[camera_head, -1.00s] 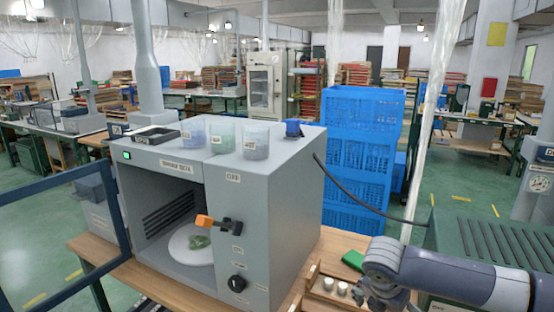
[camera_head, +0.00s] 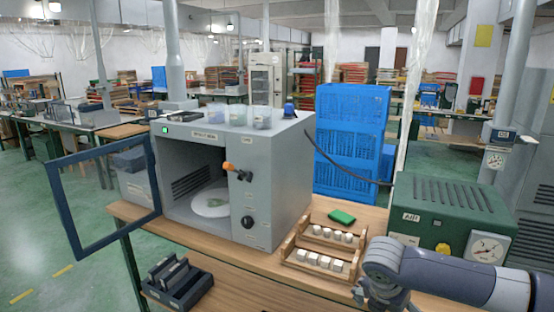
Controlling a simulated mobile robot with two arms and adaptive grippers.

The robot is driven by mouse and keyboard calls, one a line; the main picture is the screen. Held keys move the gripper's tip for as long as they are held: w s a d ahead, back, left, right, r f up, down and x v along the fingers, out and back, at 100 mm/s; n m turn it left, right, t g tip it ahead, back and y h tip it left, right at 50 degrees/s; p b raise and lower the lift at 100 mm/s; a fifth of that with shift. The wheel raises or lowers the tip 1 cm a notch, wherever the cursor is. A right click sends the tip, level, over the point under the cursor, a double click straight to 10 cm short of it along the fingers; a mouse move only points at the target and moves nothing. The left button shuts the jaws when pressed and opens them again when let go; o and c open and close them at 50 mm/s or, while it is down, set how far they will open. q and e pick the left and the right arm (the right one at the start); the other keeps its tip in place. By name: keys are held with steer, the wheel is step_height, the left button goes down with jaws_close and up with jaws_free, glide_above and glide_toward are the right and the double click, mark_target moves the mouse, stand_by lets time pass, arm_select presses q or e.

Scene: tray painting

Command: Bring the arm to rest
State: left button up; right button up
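My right arm comes in from the lower right, and its gripper (camera_head: 378,297) hangs at the bottom edge beside the wooden rack. The gripper's fingers are partly cut off by the frame edge, so I cannot tell if they are open. My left arm and gripper are not in view. The grey spray booth (camera_head: 270,190) stands on the wooden bench with its framed door (camera_head: 72,222) swung open to the left.
A wooden rack (camera_head: 285,258) with several white blocks and a green pad (camera_head: 342,216) lie right of the booth. A green machine (camera_head: 440,205) with gauges stands at right. A dark tray (camera_head: 190,290) sits low at left. Blue crates (camera_head: 350,140) stand behind.

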steer(key=w+a+f+m+t+y, duration=0.15)
steer(key=a+f+m, duration=0.35)
steer(key=f, duration=0.8)
steer(key=w+a+f+m+y, duration=0.1)
steer(key=a+f+m+y, duration=0.35)
steer(key=f, duration=0.75)
steer(key=s+d+f+m+h, duration=0.15)
steer(key=s+f+m, duration=0.25)
steer(key=s+f, duration=0.4)
steer(key=s+d+f+m, duration=0.35)
steer(key=s+f, duration=0.25)
steer(key=f, duration=0.3)
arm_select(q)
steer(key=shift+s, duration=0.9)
arm_select(e)
steer(key=s+f+m+g, duration=0.1)
steer(key=s+f, duration=0.3)
steer(key=s, duration=0.8)
steer(key=s+d+f+m+g, duration=0.1)
steer(key=s+f+m, duration=0.2)
steer(key=s, duration=1)
steer(key=s+d+f+m+g+h, duration=0.1)
steer(key=s+f+m, duration=0.2)
steer(key=s+f, duration=0.4)
steer(key=s, duration=0.6)
steer(key=shift+d, duration=0.2)
steer(key=shift+g, duration=0.25)
